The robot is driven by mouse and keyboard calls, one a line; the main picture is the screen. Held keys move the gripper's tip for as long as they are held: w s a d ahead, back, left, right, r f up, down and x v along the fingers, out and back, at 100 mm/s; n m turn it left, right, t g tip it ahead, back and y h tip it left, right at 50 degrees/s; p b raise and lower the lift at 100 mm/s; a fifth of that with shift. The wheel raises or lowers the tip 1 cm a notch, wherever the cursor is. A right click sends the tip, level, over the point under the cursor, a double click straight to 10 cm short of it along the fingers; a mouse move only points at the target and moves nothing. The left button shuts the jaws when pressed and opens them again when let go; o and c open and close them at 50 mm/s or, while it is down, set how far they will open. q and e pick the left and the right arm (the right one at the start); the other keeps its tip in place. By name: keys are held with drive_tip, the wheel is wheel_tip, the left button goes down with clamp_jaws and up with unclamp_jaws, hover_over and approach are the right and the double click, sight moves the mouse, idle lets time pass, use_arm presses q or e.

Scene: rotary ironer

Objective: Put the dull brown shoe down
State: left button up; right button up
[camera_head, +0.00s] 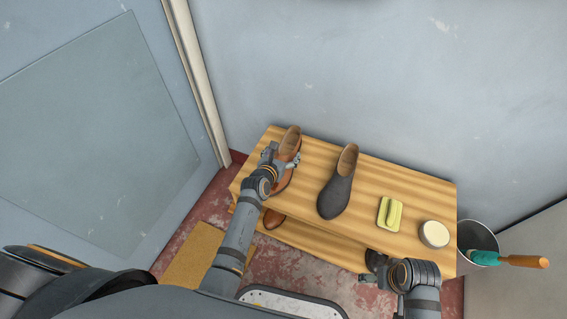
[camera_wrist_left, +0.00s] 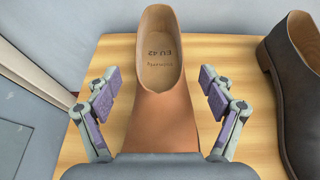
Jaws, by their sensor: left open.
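The brown shoe (camera_head: 291,143) stands upright on the top of the wooden bench (camera_head: 400,179), near its left end. In the left wrist view the brown shoe (camera_wrist_left: 160,112) shows its open collar and printed insole. My left gripper (camera_head: 282,160) is open, with one finger on each side of the shoe. In the left wrist view the left gripper's pads (camera_wrist_left: 160,95) stand apart from the shoe, with gaps on both sides. My right arm shows at the lower right, but its fingertips cannot be made out clearly.
A dark grey shoe (camera_head: 337,187) stands right of the brown one. A yellow-green brush or sponge (camera_head: 390,213) and a round tin (camera_head: 434,234) lie farther right. A bucket (camera_head: 474,238) with a teal, orange-handled tool stands beside the bench. Another brown shoe (camera_head: 273,219) is on the lower shelf. The wall is behind.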

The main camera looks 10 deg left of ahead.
use_arm(q)
drive_tip(key=shift+w, duration=0.2)
drive_tip(key=c, duration=1.5)
drive_tip(key=shift+c, duration=0.6)
use_arm(e)
drive_tip(key=shift+s+r, duration=0.1)
drive_tip(key=shift+r, duration=0.3)
use_arm(q)
wheel_tip(320, 180, up, 4)
drive_tip(key=p, duration=0.4)
drive_tip(key=shift+f, duration=0.2)
use_arm(e)
drive_tip(key=s+d+f+h+p, duration=0.1)
drive_tip(key=s+d+f+p, duration=0.15)
drive_tip(key=f, duration=0.65)
drive_tip(key=s+d+f+p, duration=0.1)
drive_tip(key=s+d+f, duration=0.15)
drive_tip(key=f, duration=0.65)
drive_tip(key=s+p, duration=0.6)
drive_tip(key=s, duration=0.3)
use_arm(q)
wheel_tip(320, 180, up, 14)
drive_tip(key=p, duration=0.9)
drive_tip(key=shift+r, duration=0.25)
use_arm(e)
drive_tip(key=s+r, duration=0.3)
drive_tip(key=r, duration=0.4)
drive_tip(key=shift+d, duration=0.15)
